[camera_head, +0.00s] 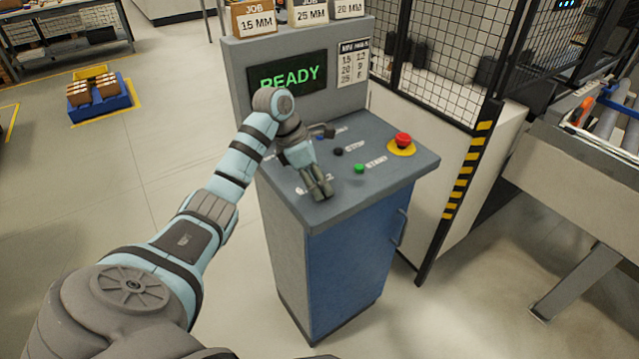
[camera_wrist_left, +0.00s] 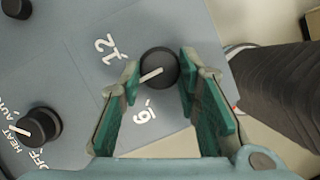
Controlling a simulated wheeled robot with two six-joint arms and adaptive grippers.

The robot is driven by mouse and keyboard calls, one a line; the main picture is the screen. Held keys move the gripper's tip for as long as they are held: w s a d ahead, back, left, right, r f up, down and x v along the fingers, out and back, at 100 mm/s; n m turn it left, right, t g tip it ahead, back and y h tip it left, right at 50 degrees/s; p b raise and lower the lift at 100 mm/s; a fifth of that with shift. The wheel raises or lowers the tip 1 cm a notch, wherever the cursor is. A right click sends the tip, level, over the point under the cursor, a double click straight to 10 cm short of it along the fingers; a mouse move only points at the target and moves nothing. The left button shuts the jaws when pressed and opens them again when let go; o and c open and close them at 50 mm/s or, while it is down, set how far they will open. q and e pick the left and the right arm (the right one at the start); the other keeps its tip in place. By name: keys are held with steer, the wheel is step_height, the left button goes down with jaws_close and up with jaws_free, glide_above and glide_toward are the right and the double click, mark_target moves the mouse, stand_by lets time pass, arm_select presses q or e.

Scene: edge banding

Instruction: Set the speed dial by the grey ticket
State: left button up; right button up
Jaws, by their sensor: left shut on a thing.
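The grey job ticket (camera_head: 349,8), reading 20 MM, stands at the right of the row on top of the console. The speed dial is a black round knob (camera_wrist_left: 158,65) in the left wrist view, with a white pointer line. The line points left and slightly down, between the printed 12 and a slanted digit like 9 or 6; the finger hides part of the scale there. My left gripper (camera_head: 322,190) is at the front left of the panel, its green pads (camera_wrist_left: 159,78) either side of the knob, shut on it. The head view hides the dial behind the gripper.
A chart (camera_head: 353,62) pairs sizes with speeds, too small to read surely. Brown 15 MM (camera_head: 255,18) and cream 25 MM (camera_head: 309,12) tickets stand alongside. The screen (camera_head: 290,80) reads READY. A red emergency button (camera_head: 403,140), green button (camera_head: 359,168) and heat knob (camera_wrist_left: 38,127) are nearby.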

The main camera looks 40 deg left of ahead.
arm_select(q)
steer(key=shift+m, duration=0.3)
steer(key=o, duration=1.1)
steer(key=shift+o, duration=0.2)
steer(key=v, duration=0.7)
steer(key=shift+r, duration=0.2)
steer(key=shift+a, duration=0.1)
